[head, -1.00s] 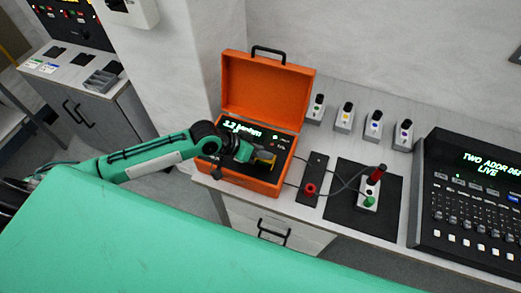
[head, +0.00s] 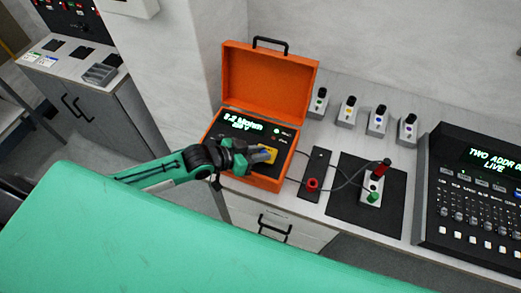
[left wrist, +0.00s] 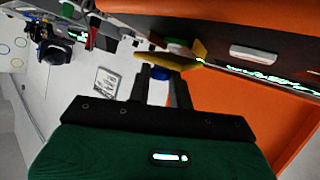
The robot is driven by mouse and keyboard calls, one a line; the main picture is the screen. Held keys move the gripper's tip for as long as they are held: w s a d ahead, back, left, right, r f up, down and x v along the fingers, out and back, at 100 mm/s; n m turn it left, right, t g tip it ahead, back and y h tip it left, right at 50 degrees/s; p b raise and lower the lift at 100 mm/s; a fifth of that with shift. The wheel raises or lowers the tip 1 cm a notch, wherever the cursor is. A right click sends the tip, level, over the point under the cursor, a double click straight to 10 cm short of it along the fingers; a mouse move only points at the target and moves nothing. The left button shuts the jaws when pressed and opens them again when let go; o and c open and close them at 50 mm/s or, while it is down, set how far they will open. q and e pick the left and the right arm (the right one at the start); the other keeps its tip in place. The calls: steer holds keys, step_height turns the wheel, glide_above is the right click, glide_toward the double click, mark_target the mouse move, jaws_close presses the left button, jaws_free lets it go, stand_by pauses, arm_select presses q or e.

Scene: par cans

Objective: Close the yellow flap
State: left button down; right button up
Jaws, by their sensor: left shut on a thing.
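The yellow flap (head: 271,154) is on the dark panel of an orange tester case, near its right front part. My left gripper (head: 262,157) reaches over the panel from the left. It is shut at the flap, and its fingers (left wrist: 160,82) hide part of it. How far the flap is tilted is hard to tell. My right gripper is not in view.
The orange case (head: 268,85) stands with its lid up behind the panel. To its right are a black strip with a red knob (head: 312,184), cables, a switch box (head: 371,192) on a dark mat, and a lighting console (head: 475,205). Several small boxes line the back.

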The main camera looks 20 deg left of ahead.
arm_select(q)
steer(key=shift+s+f+m+t+h+b, duration=0.3)
steer(key=shift+f+m+t+b, duration=0.1)
steer(key=shift+f+t+b, duration=0.35)
steer(key=shift+s+f+m+t+b, duration=0.1)
steer(key=shift+m+t+b, duration=0.2)
steer(key=shift+t+b, duration=0.2)
steer(key=c, duration=1.3)
jaws_free()
steer(key=shift+o, duration=0.2)
